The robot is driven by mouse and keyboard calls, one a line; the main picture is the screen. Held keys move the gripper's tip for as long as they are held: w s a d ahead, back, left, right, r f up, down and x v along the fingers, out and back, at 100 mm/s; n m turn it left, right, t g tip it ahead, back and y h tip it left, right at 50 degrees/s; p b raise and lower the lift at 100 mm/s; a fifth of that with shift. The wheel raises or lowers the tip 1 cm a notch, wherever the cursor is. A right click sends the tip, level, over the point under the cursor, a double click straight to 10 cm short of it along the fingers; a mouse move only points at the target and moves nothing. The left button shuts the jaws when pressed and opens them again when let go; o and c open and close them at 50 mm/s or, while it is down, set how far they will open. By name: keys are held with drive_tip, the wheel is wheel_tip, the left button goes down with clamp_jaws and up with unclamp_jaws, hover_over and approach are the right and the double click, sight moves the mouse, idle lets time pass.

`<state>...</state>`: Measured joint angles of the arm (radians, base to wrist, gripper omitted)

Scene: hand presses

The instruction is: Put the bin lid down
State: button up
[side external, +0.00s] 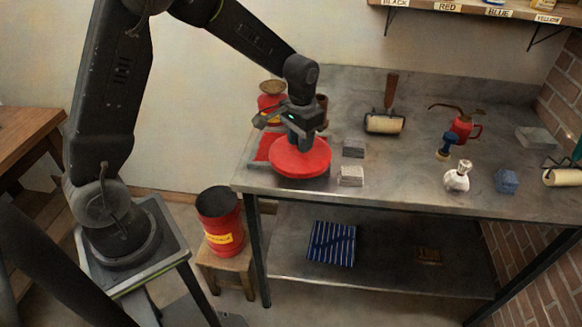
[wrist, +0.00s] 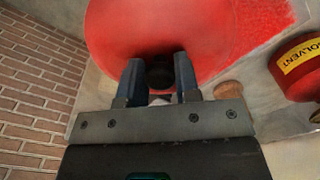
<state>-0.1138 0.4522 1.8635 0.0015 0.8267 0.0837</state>
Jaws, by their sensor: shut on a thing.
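The bin lid (side external: 300,160) is a round red disc at the left end of the metal bench. My gripper (side external: 301,143) is above it, shut on its dark knob. In the wrist view the knob (wrist: 160,76) sits between the two fingers (wrist: 159,82), and the red lid (wrist: 215,30) spreads beyond them. The lid looks level and close to the bench top; I cannot tell whether it touches. The red bin (side external: 222,222) with a yellow label stands open-topped on a small wooden stool, left of the bench.
A flat red thing (side external: 262,147) lies left of the lid. A solvent can (wrist: 300,70) stands nearby. Grey blocks (side external: 351,176) lie just right of the lid. A roller (side external: 384,123), a red oil can (side external: 464,128) and a white bottle (side external: 457,177) are farther right. The bench's front middle is clear.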

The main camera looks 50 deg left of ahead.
drive_tip(key=shift+s+f, duration=0.1)
drive_tip(key=shift+f, duration=0.25)
wheel_tip(320, 180, up, 5)
drive_tip(key=shift+f, duration=0.1)
drive_tip(key=shift+s+a, duration=0.1)
drive_tip(key=shift+a, duration=0.45)
drive_tip(key=s+a+n, duration=0.8)
drive_tip(key=a+n, duration=0.1)
drive_tip(key=a, duration=0.3)
drive_tip(key=s+a+n, duration=0.8)
drive_tip(key=a+n, duration=0.1)
drive_tip(key=a, duration=0.4)
wheel_tip(320, 180, down, 26)
drive_tip(key=shift+w+d, duration=0.15)
drive_tip(key=shift+w, duration=0.2)
wheel_tip(320, 180, down, 9)
drive_tip(key=shift+f, duration=0.15)
